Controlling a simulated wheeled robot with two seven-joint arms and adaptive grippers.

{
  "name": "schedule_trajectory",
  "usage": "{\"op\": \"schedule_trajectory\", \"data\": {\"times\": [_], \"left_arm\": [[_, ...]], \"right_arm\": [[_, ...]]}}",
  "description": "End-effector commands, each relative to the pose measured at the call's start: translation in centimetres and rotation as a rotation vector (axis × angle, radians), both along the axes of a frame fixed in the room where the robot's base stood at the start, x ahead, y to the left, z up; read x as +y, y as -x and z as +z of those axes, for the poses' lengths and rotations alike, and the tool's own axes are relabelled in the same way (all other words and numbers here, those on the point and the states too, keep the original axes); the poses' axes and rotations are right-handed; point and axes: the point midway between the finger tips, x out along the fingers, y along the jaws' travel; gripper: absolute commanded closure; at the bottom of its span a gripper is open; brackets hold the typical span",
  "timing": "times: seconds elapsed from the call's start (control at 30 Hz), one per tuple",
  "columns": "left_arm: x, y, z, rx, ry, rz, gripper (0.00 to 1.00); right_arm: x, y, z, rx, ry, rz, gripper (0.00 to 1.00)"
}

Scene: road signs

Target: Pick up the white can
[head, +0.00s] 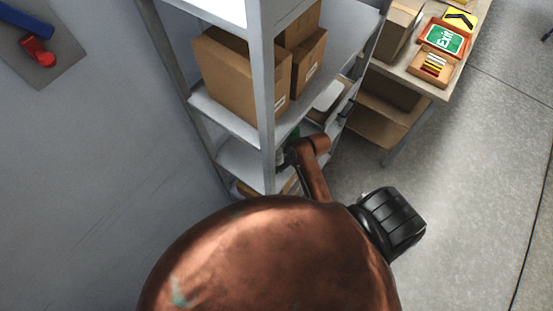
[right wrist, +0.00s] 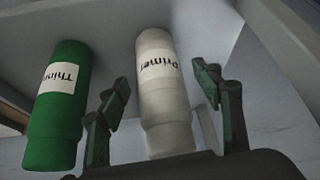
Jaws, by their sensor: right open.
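The white can (right wrist: 163,105), with a label that reads like "Primer" upside down, stands in the middle of the right wrist view. My right gripper (right wrist: 162,80) is open, with one finger on each side of the can. A gap shows between the can and each fingertip. A green can (right wrist: 60,112) with a white label stands to the left, outside the fingers. In the head view my right gripper (head: 288,154) reaches into a lower shelf level and is mostly hidden by my arm. A bit of the green can (head: 294,133) shows there. My left gripper is out of view.
The grey shelf unit (head: 265,100) has an upright post close to my right gripper. Cardboard boxes (head: 232,78) fill a higher level. A table (head: 440,90) with signs and small boxes stands to the right. The floor (head: 480,190) at right is clear.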

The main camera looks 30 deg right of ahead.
Motion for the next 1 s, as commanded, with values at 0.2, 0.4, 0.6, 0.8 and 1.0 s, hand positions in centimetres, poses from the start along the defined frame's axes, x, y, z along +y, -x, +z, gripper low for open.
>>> {"op": "schedule_trajectory", "data": {"times": [0.2, 0.4, 0.6, 0.8, 1.0], "left_arm": [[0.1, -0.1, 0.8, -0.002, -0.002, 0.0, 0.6], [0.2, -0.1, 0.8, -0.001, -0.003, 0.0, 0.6], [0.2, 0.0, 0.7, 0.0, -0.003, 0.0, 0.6], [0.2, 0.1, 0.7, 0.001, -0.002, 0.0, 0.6], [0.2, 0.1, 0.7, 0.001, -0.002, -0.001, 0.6]], "right_arm": [[0.7, -1.0, -2.1, 0.002, -0.001, 0.0, 0.4], [0.7, -1.1, -2.4, 0.0, 0.001, 0.0, 0.4], [0.7, -1.1, -2.4, 0.0, 0.001, 0.0, 0.5], [0.7, -1.1, -2.4, 0.001, 0.001, -0.001, 0.64], [0.7, -1.1, -2.4, 0.001, 0.001, -0.001, 0.77]]}}
